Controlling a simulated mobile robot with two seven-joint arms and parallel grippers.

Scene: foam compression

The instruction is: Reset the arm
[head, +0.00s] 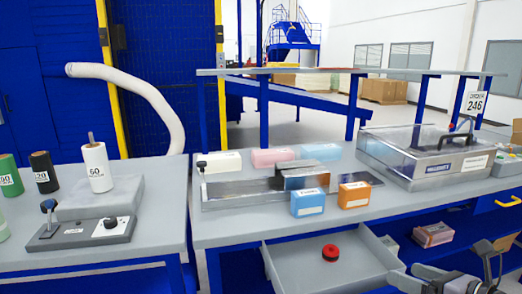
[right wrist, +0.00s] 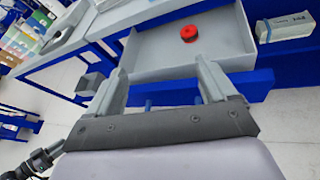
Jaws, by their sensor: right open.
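My right gripper (head: 490,254) is at the lower right of the head view, to the right of the open drawer (head: 283,276). In the right wrist view its two fingers (right wrist: 160,82) stand wide apart with nothing between them, in front of the drawer. A red round object (head: 330,252) lies on the drawer floor, apart from the gripper; it also shows in the right wrist view (right wrist: 189,33). My left gripper is in neither view.
On the bench (head: 220,232) are a metal fixture (head: 235,192), blue (head: 308,202) and orange (head: 354,195) boxes, and a clear-lidded case (head: 425,150). A left table holds several rolls and a control box (head: 80,234). A box (head: 432,235) sits below the bench top.

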